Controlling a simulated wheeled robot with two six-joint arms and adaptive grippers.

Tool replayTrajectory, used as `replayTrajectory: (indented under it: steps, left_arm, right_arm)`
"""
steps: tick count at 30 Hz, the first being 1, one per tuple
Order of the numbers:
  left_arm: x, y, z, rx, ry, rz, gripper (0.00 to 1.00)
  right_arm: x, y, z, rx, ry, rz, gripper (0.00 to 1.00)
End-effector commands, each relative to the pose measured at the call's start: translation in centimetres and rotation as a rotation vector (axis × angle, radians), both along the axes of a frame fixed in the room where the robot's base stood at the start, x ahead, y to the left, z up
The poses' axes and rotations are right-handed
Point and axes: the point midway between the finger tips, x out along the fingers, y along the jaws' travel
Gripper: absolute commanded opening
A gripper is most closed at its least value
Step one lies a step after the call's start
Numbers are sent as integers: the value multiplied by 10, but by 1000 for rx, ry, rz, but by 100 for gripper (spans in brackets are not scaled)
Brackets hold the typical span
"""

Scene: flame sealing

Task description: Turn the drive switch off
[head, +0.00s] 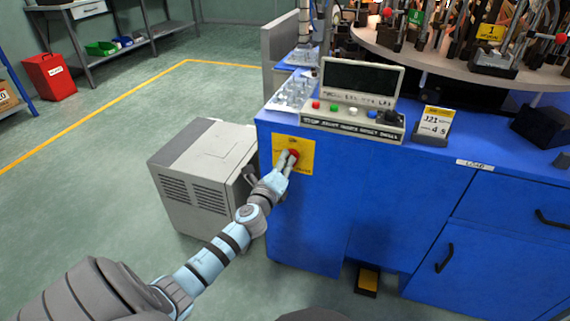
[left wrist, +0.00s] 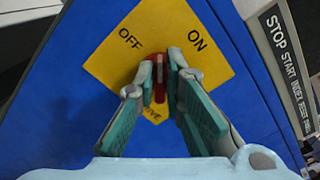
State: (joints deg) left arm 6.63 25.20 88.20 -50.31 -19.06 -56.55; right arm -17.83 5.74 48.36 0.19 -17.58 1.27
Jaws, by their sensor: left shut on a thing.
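The drive switch (head: 294,154) is a red handle on a yellow plate (head: 307,146) on the front of the blue cabinet. In the left wrist view the red handle (left wrist: 158,78) sits between my fingertips, and the yellow plate (left wrist: 130,57) reads OFF at left and ON at right. The handle points roughly between the two words; its exact setting is hard to tell. My left gripper (head: 288,160) is shut on the handle, and its fingers hide part of it. My right gripper is not in view.
A control panel (head: 352,119) with coloured buttons stands on the blue cabinet (head: 380,180) above the switch. A grey box unit (head: 190,190) stands on the floor left of the cabinet, close to my left arm. A yellow pedal (head: 368,281) lies below.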

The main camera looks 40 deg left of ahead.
Motion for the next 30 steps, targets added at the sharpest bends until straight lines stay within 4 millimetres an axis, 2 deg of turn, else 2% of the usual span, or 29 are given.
replayTrajectory:
  steps: [11,18,30]
  left_arm:
    - [-1,2,-7,-331,-113,2,0]
    - [-1,3,-9,-514,-176,2,0]
    - [-2,3,-10,-677,-233,3,0]
  right_arm:
    - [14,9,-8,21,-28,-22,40]
    - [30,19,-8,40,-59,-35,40]
    - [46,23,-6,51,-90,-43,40]
